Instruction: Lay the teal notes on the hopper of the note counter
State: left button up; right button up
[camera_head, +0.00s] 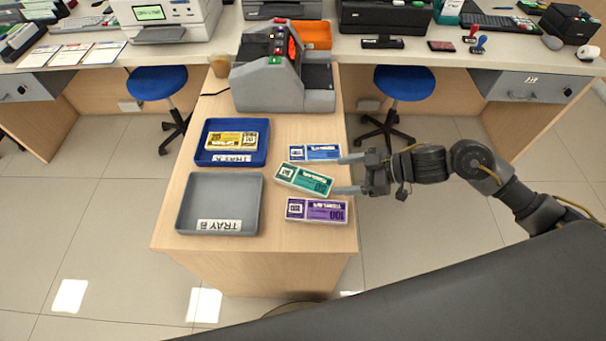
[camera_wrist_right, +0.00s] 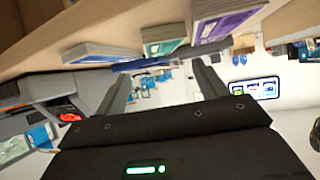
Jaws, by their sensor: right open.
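The teal notes (camera_head: 304,178) lie as a banded bundle on the counter, slightly turned, between a blue bundle (camera_head: 314,152) and a purple bundle (camera_head: 317,210). In the right wrist view the teal notes (camera_wrist_right: 165,46) show near the top. The grey note counter (camera_head: 282,75) stands at the far end of the counter. Its dark hopper (camera_head: 318,76) appears to be on its right side. My right gripper (camera_head: 343,174) is open and empty at the counter's right edge, its fingers pointing left toward the teal notes, apart from them. My left gripper is not in view.
A blue tray (camera_head: 200,157) holding yellow notes (camera_head: 232,141) and an empty grey tray (camera_head: 182,205) are on the left. The wooden counter (camera_head: 300,127) is clear between the note counter and the bundles.

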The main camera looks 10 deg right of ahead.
aim_at(304, 178)
jog(key=x, duration=0.4)
jog(key=shift+w+a, duration=0.1)
jog(key=shift+w, duration=0.05)
jog(key=shift+w+a+f, duration=0.1)
jog(key=shift+a+f, duration=0.05)
jog(key=shift+a, duration=0.45)
jog(key=x, duration=0.4)
jog(key=shift+p, duration=0.35)
jog(key=shift+w+a, duration=0.15)
jog(key=shift+a, duration=0.1)
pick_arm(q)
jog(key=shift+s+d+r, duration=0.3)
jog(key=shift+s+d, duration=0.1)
pick_arm(e)
jog(key=c, duration=0.9)
